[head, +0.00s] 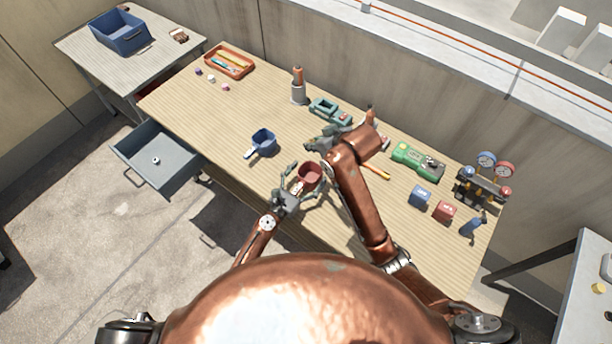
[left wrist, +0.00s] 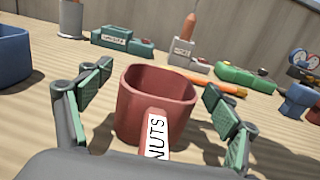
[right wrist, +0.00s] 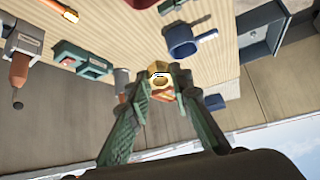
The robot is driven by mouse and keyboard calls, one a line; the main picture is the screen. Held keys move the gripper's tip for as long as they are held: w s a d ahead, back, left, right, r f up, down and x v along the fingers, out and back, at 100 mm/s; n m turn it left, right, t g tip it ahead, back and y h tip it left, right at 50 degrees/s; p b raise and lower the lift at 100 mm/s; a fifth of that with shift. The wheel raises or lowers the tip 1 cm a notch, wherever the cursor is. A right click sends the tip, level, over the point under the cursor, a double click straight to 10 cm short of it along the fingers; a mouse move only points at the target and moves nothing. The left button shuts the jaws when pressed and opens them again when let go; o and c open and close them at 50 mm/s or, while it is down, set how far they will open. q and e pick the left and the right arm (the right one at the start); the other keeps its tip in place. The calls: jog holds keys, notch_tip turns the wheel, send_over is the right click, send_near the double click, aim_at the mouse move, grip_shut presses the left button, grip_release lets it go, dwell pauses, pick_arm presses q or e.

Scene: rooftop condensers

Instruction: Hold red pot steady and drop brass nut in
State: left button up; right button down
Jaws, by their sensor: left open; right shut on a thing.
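The red pot (head: 311,176) stands on the wooden bench; its handle, labelled NUTS, points at my left wrist camera in the left wrist view (left wrist: 150,105). My left gripper (head: 297,186) is open, with one finger on each side of the pot (left wrist: 158,85). Gaps show between the fingers and the pot's wall. My right gripper (head: 318,143) is shut on the brass nut (right wrist: 158,80), which shows between its fingertips in the right wrist view. My right gripper is beyond the red pot in the head view. The nut is too small to make out there.
A blue pot (head: 263,142) stands left of the red pot. A green meter (head: 417,160), a blue block (head: 420,195), a red block (head: 445,211) and gauges (head: 487,163) stand to the right. A red tray (head: 229,62) lies far left. An open drawer (head: 157,157) juts out at left.

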pick_arm(q)
jog(key=shift+c, duration=0.7)
jog(key=c, duration=1.1)
jog(key=shift+c, duration=0.2)
pick_arm(e)
notch_tip(320, 180, down, 12)
dwell(0.3)
jog(key=shift+r, duration=0.1)
jog(key=c, duration=1.7)
grip_release()
jog(key=shift+o, duration=0.2)
jog(key=v, duration=1.2)
